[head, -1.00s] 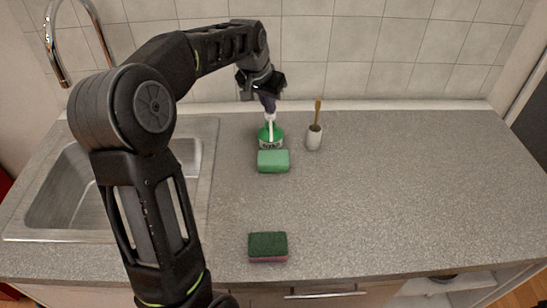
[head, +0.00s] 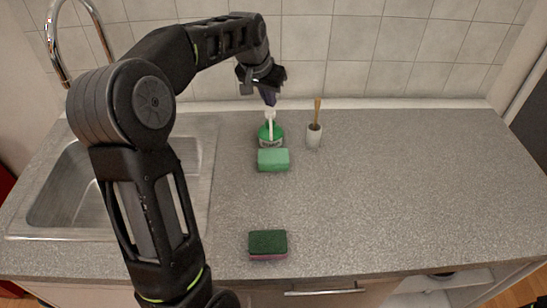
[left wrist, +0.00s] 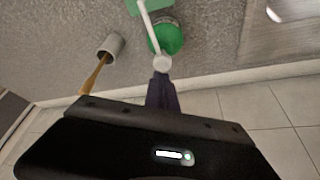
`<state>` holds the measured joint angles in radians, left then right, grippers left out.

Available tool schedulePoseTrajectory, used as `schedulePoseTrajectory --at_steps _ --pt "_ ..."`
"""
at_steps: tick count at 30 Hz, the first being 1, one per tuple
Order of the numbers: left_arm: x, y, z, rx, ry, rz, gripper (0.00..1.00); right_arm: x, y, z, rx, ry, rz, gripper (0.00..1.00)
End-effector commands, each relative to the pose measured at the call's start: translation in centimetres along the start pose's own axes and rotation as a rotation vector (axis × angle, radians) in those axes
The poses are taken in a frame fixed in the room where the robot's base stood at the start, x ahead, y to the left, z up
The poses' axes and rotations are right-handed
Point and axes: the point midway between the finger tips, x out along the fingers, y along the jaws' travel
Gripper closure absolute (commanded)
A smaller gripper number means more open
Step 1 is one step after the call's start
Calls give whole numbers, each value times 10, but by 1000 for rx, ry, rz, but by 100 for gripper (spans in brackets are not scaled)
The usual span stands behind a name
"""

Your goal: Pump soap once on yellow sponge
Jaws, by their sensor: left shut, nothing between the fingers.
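A green soap dispenser (head: 271,136) with a white pump stands upright near the back wall. A light green sponge (head: 273,160) lies right in front of it, under the spout side; I see no plainly yellow sponge. A second sponge (head: 268,244), dark green above and pink below, lies near the front edge. My left gripper (head: 268,98) is shut and empty, pointing down just above the pump head. In the left wrist view the dark fingers (left wrist: 161,93) end at the white pump head (left wrist: 162,63); I cannot tell whether they touch. My right gripper is not in view.
A white cup with a wooden-handled brush (head: 314,136) stands just right of the dispenser. The steel sink (head: 60,200) and its tap (head: 52,45) are at the left. The counter's right side is clear. The tiled wall is close behind.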

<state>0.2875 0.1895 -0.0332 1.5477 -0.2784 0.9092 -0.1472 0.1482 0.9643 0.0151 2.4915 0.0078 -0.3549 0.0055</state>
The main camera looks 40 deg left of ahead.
Motion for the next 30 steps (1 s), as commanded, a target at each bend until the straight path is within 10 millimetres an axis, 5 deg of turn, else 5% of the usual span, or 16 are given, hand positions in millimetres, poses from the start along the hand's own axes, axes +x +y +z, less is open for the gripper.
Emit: schedulePoseTrajectory --at_steps 15,30 --pt "-50 0 -22 0 1 0 100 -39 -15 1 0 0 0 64" --pt "-51 0 -22 0 0 0 100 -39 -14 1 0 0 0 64"
